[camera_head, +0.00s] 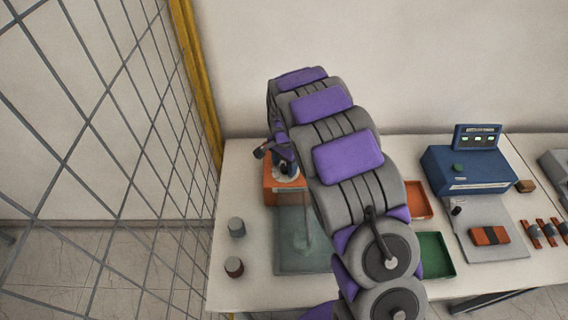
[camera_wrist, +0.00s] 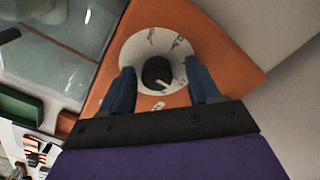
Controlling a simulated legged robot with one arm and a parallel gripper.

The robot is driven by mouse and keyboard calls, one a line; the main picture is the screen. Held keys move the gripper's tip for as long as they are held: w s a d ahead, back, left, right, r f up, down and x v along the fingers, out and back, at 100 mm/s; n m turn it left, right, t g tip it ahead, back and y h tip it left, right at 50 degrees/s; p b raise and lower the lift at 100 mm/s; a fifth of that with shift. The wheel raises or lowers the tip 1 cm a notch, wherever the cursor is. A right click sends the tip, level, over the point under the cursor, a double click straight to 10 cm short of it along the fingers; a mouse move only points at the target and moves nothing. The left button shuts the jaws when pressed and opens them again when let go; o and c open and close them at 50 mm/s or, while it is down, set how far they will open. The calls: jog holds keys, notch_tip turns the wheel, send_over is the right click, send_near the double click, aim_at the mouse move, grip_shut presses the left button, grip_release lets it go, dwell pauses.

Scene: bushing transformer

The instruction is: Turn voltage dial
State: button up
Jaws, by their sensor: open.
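The voltage dial is a dark round knob (camera_wrist: 157,73) with a light pointer line, on a white marked disc (camera_wrist: 140,46). The disc sits on an orange box (camera_wrist: 215,35). In the head view the orange box (camera_head: 284,192) stands at the table's left back, partly hidden by my arm. My gripper (camera_wrist: 162,82) is open, with one blue finger on either side of the knob. Gaps show between the fingers and the knob in the wrist view. In the head view my gripper (camera_head: 284,165) is over the box, and the knob is hidden there.
A glass tank (camera_head: 290,255) stands in front of the orange box. Two small cylinders (camera_head: 236,227) (camera_head: 234,267) are left of it. Orange (camera_head: 417,190) and green (camera_head: 438,262) trays, a blue device (camera_head: 468,168) and a grey board (camera_head: 487,213) lie right. A wire fence (camera_head: 110,110) borders the left.

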aim_at(284, 165)
notch_tip(284, 165, up, 17)
dwell(0.6)
jog(key=shift+r, duration=0.1)
jog(key=s+d+r+n+b, duration=0.2)
jog(key=s+d, duration=0.5)
jog(key=s, duration=0.3)
jog(key=s+d+f+n+b, duration=0.1)
jog(key=s+f+n+b, duration=0.1)
jog(key=s, duration=0.8)
jog(key=s+d+f+n+g+b, duration=0.1)
jog(key=s+d+f+n, duration=0.1)
jog(key=s, duration=0.8)
jog(key=s+d+f+n+b, duration=0.2)
jog(key=s+f+n, duration=0.1)
jog(key=s, duration=0.8)
jog(key=shift+g+b, duration=0.35)
jog(key=shift+g, duration=0.05)
